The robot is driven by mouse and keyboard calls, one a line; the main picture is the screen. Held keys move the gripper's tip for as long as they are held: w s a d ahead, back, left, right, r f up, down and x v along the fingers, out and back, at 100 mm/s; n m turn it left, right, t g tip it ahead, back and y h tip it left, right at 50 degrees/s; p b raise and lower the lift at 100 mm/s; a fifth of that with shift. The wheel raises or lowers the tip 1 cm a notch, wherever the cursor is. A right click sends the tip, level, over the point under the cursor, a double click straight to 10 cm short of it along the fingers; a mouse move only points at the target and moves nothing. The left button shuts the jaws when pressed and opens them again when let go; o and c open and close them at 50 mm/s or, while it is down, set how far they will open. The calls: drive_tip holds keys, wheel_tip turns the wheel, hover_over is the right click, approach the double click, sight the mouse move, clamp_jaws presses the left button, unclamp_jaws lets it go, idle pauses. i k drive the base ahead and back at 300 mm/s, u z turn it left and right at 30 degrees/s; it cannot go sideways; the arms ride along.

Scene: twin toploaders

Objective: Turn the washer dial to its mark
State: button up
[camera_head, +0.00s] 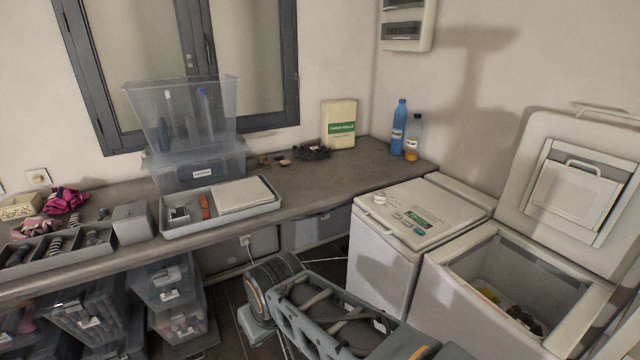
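A white top-loading washer (374,257) stands at the right end of the worktop with its lid shut. The dial's pointer and mark are too small to make out. A second toploader (452,297) stands to its right with its lid (570,190) raised and some items inside its drum opening. Links of my arm cross the bottom of the view in front of the machines. My gripper is not visible.
The grey worktop (320,185) runs along the wall and carries a tray (222,228), clear bins (190,120), a carton (339,124) and two bottles (399,127). The raised lid stands to the right. The space above the shut washer is clear.

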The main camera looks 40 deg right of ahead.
sight(379, 199)
drive_tip(key=z, duration=0.05)
drive_tip(key=i, duration=1.15)
drive_tip(key=z, duration=1.3)
drive_tip(key=i, duration=0.9)
drive_tip(key=z, duration=1)
